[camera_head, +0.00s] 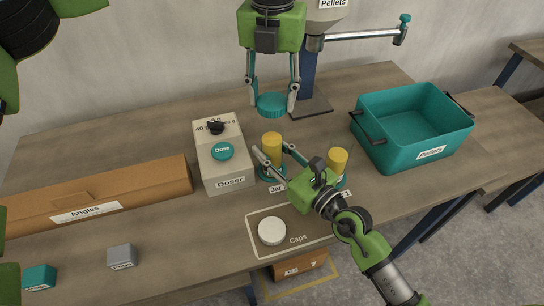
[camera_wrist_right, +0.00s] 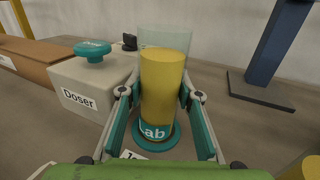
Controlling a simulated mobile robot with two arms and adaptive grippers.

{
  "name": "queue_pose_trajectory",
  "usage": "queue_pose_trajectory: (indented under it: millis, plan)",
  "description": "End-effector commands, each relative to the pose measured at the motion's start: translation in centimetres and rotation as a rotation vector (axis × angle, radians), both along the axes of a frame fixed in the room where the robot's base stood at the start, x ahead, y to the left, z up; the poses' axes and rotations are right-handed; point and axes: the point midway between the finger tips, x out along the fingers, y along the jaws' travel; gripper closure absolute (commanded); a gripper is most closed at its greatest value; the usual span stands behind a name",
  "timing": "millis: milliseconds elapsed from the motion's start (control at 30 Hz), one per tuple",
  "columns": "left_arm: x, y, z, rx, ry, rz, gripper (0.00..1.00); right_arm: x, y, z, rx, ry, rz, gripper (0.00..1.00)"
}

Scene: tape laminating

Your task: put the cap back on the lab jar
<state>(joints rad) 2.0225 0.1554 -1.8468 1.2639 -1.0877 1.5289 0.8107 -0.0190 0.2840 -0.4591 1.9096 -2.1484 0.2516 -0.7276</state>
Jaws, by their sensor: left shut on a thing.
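The lab jar (camera_head: 272,147) is a clear cylinder with yellow contents, upright in a teal ring on the table. In the right wrist view the jar (camera_wrist_right: 163,85) shows a "Lab" label and an open, uncapped top. My right gripper (camera_head: 270,149) has its fingers on both sides of the jar; whether they press on it is unclear. My left gripper (camera_head: 272,97) is shut on a teal cap (camera_head: 271,106), held level above the jar and apart from it.
A doser (camera_head: 222,165) stands left of the jar and a second yellow-filled jar (camera_head: 337,162) to its right. A white cap (camera_head: 271,231) lies on the Caps mat (camera_head: 262,253).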

Motion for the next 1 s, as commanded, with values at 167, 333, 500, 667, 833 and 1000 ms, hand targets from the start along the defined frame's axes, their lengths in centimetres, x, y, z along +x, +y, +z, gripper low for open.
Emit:
queue_pose_trajectory:
  millis: [167,333,500,667,833,1000]
  plan:
    - [0.0,0.0,-1.1,0.002,0.003,0.000,0.68,0.0,0.0,0.0,0.000,0.000,0.000,1.00]
    - [-0.1,0.0,-3.7,0.001,0.004,-0.001,0.68,0.0,0.0,0.0,0.000,0.000,0.000,1.00]
    - [0.0,0.0,-5.0,0.001,0.000,0.000,0.68,0.0,0.0,0.0,0.000,0.000,-0.001,1.00]
    - [0.0,0.0,-5.0,0.001,0.000,0.000,0.68,0.0,0.0,0.0,0.000,0.000,-0.001,1.00]
    - [0.0,0.0,-4.9,0.001,0.000,0.000,0.68,0.0,0.0,0.0,0.000,0.000,0.000,1.00]
    - [0.0,0.0,-5.1,0.001,0.000,0.000,0.68,0.0,0.0,0.0,0.000,0.000,0.000,1.00]
